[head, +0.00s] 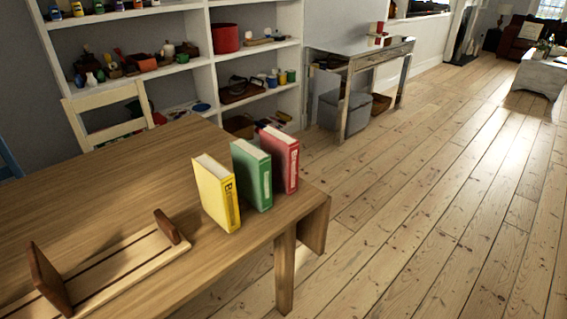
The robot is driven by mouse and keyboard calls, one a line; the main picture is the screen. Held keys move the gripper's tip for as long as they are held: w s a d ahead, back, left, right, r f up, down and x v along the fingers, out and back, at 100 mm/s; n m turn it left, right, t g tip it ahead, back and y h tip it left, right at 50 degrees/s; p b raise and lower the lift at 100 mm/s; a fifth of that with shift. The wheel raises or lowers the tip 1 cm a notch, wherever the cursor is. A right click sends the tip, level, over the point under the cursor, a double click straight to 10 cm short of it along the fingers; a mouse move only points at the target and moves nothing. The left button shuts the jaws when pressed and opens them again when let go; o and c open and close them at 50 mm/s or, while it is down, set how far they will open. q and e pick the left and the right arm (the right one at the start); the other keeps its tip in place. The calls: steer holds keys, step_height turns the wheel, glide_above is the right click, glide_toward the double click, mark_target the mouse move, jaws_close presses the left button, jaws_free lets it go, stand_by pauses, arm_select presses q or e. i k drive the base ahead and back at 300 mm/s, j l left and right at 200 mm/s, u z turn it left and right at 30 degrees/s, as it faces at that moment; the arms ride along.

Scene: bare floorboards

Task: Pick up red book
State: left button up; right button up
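The red book (284,160) stands upright near the right end of the wooden table (120,185). It is the rightmost of three books in a row. A green book (254,175) stands close beside it on the left and hides part of its side. A yellow book (216,192) stands at the left of the row, nearer the front edge. Neither of my grippers is in the head view.
A wooden book rack (125,268) with dark ends lies on the table at the lower left. A pale chair (108,113) stands behind the table. White shelves (208,70) line the wall. Bare floorboards (430,200) are clear at the right.

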mark_target(284, 148)
steer(key=u, duration=0.6)
steer(key=i+l+u, duration=0.1)
steer(key=l+u, duration=0.95)
steer(key=l, duration=0.4)
steer(key=l+u, duration=0.35)
steer(key=l, duration=0.4)
steer(key=k+l, duration=0.1)
steer(key=l, duration=0.65)
steer(key=k+l, duration=0.15)
steer(key=l, duration=0.25)
steer(key=l+u, duration=0.1)
steer(key=l, duration=0.3)
steer(key=k, duration=0.05)
